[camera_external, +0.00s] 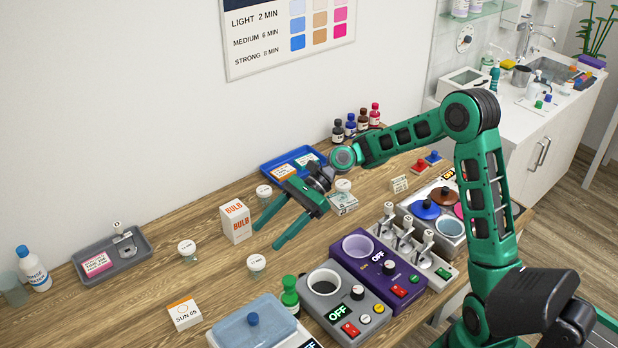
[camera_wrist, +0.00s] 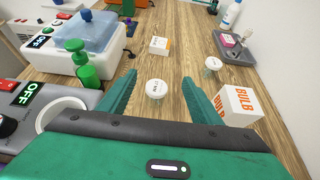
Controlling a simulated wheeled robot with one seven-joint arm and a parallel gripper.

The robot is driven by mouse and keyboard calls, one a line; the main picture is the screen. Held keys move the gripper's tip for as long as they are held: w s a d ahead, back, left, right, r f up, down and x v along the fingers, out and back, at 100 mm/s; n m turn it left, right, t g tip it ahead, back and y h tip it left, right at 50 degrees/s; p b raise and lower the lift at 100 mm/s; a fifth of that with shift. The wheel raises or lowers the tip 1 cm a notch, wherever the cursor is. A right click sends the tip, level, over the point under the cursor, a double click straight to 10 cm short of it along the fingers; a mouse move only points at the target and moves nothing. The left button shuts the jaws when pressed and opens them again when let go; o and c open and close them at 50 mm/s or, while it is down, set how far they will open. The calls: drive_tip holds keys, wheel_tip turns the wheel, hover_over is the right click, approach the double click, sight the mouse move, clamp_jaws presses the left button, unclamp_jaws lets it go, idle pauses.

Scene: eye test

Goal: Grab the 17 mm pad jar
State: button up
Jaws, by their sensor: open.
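Several small clear jars with white printed lids stand on the wooden table. One jar (camera_external: 256,262) stands just beyond my fingertips; in the wrist view this jar (camera_wrist: 156,90) shows between the two fingers. A second jar (camera_external: 187,247) stands farther left, and it shows farther off in the wrist view (camera_wrist: 212,63). Two more jars (camera_external: 264,192) (camera_external: 343,185) stand behind my gripper near the blue tray. The lid prints are too small to read surely, so I cannot tell which is 17 mm. My gripper (camera_external: 266,238) is open and empty, above the table.
A white BULB box (camera_external: 235,222) stands close beside one finger. A green pump bottle (camera_external: 290,297), a grey heater (camera_external: 345,308) and a purple heater (camera_external: 372,275) stand at the front. A SUN 65 box (camera_external: 184,312) and a grey tray (camera_external: 140,252) lie left. Bare wood lies between.

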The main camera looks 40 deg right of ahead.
sight(262, 257)
wheel_tip(262, 257, down, 6)
drive_tip(key=shift+a+r, duration=0.1)
drive_tip(key=shift+r, duration=0.15)
drive_tip(key=x, duration=0.4)
drive_tip(key=shift+a+f, duration=0.1)
drive_tip(key=shift+a, duration=0.05)
drive_tip(key=shift+f+x, duration=0.15)
drive_tip(key=shift+x, duration=1.45)
drive_tip(key=shift+f+x, duration=0.15)
drive_tip(key=shift+x, duration=1.4)
drive_tip(key=shift+c, duration=0.6)
drive_tip(key=c, duration=1)
